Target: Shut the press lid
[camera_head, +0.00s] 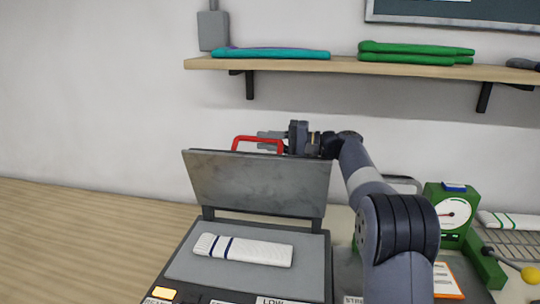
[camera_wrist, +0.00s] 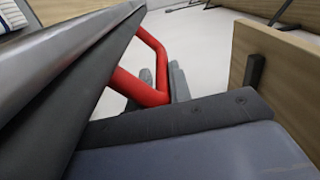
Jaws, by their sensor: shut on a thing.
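The press lid (camera_head: 258,183) is a grey plate, standing raised and tilted back from the dark press base (camera_head: 190,254). Its red handle (camera_head: 258,139) is a bar at the lid's top edge. My gripper (camera_head: 272,142) is at the handle, shut on it. In the wrist view the red handle (camera_wrist: 151,51) runs from the lid (camera_wrist: 75,75) to my gripper's fingers (camera_wrist: 165,85). The fingertips are partly hidden there. A folded white knit piece with dark blue stripes (camera_head: 262,252) lies on the press bed.
A wooden shelf (camera_head: 340,67) on the wall above holds teal (camera_head: 270,53) and green (camera_head: 415,53) folded pieces. A green dial gauge (camera_head: 455,212) stands right of my arm. A wire rack (camera_head: 515,243) with a white piece is at the far right.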

